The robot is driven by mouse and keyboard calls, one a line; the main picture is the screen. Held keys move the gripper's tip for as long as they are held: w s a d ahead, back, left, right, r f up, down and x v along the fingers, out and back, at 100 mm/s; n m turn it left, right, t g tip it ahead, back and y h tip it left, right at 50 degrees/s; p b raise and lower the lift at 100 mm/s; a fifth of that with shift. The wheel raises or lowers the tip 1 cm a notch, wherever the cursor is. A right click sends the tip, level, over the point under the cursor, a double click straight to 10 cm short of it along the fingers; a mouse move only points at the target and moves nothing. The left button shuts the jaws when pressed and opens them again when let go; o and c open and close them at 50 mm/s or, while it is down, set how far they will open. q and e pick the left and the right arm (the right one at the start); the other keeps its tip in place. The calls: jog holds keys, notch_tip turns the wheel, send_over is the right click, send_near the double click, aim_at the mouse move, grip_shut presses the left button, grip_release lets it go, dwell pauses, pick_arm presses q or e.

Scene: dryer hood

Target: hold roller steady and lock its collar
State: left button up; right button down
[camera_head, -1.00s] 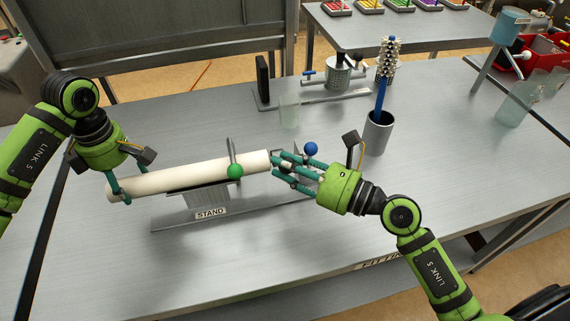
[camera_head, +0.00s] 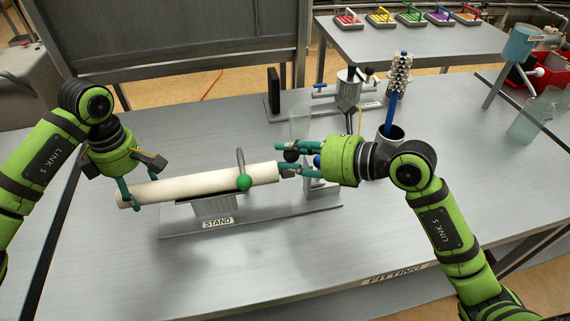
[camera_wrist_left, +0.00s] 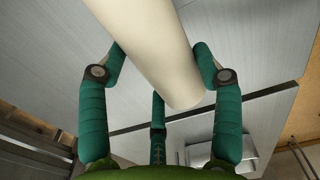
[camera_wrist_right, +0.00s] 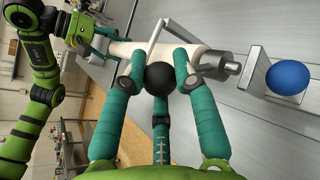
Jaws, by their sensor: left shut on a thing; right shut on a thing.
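The white roller (camera_head: 190,185) lies on the stand (camera_head: 217,207), slightly tilted in the head view. My left gripper (camera_head: 129,198) is shut around its left end; the left wrist view shows the roller (camera_wrist_left: 155,50) between the fingers. A green-ball lever (camera_head: 244,182) crosses the roller near its right end. My right gripper (camera_head: 284,159) is at the right end, shut on a black ball knob (camera_wrist_right: 159,78). A grey metal cylinder (camera_wrist_right: 226,67) at the roller's end, perhaps the collar, shows beside it. A blue ball (camera_wrist_right: 288,77) stands apart on a grey block, mostly hidden in the head view.
Behind the right gripper stand a clear glass (camera_head: 300,122) and a cup (camera_head: 392,138) holding a blue-handled brush (camera_head: 399,75). A metal fixture (camera_head: 350,85) is at the back. The table's front is clear.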

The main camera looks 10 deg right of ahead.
pick_arm(q)
jog(key=shift+s+d+f, duration=0.15)
jog(key=shift+s+f, duration=0.05)
jog(key=shift+f, duration=0.05)
pick_arm(e)
jog(key=shift+w+r+m+g+h, duration=0.2)
jog(key=shift+w+m+g, duration=0.25)
jog(key=shift+w, duration=0.2)
jog(key=shift+w+r+m+g+h, duration=0.1)
jog(key=shift+w+m+g+h, duration=0.1)
jog(key=shift+w+m+g, duration=0.55)
jog(key=shift+w+g, duration=0.4)
jog(key=c, duration=1.1)
grip_release()
jog(key=shift+o, duration=0.8)
jog(key=shift+a, duration=0.1)
